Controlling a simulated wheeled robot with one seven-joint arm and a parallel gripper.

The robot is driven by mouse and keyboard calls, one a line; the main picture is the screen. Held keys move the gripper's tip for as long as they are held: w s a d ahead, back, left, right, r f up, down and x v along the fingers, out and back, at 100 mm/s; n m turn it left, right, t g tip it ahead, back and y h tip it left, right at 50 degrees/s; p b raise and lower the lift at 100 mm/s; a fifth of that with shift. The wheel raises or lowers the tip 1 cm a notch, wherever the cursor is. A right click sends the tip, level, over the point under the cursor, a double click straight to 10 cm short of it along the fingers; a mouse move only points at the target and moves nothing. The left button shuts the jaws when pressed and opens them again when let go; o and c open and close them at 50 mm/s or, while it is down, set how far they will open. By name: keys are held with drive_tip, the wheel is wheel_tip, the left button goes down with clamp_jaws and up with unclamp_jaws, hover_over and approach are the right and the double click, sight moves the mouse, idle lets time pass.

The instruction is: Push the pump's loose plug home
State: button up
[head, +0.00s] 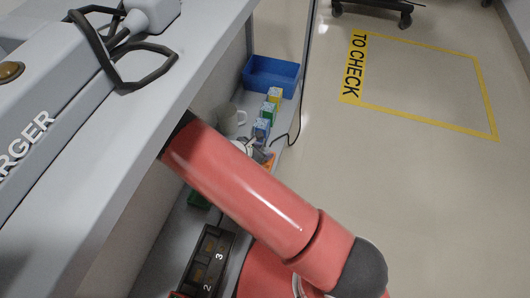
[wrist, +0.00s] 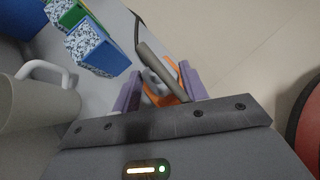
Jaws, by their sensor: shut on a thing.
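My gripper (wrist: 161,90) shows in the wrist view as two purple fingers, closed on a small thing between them. A dark grey, flat, elongated piece (wrist: 160,68) slants between and beyond the fingertips; it looks like the plug, with a dark cord near its far end. An orange part (wrist: 166,96) lies between the fingers, partly covered; it also shows in the head view (head: 269,161). I cannot tell how the grey and orange parts join. In the head view my red arm hides most of the gripper. No pump or socket can be made out clearly.
Boxes with blue (head: 261,130), green (head: 267,113) and yellow (head: 275,95) sides stand on the lower shelf beside a pale mug (head: 232,120). A blue bin (head: 272,75) is behind. A black numbered unit (head: 207,262) is nearer. The upper shelf (head: 165,105) overhangs; open floor lies right.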

drive_tip(key=shift+f, duration=0.1)
idle(0.3)
drive_tip(key=o, duration=1.5)
drive_tip(key=p+v, duration=0.1)
drive_tip(key=v, duration=0.6)
drive_tip(key=shift+s+a+r, duration=0.15)
drive_tip(key=shift+a+r, duration=0.1)
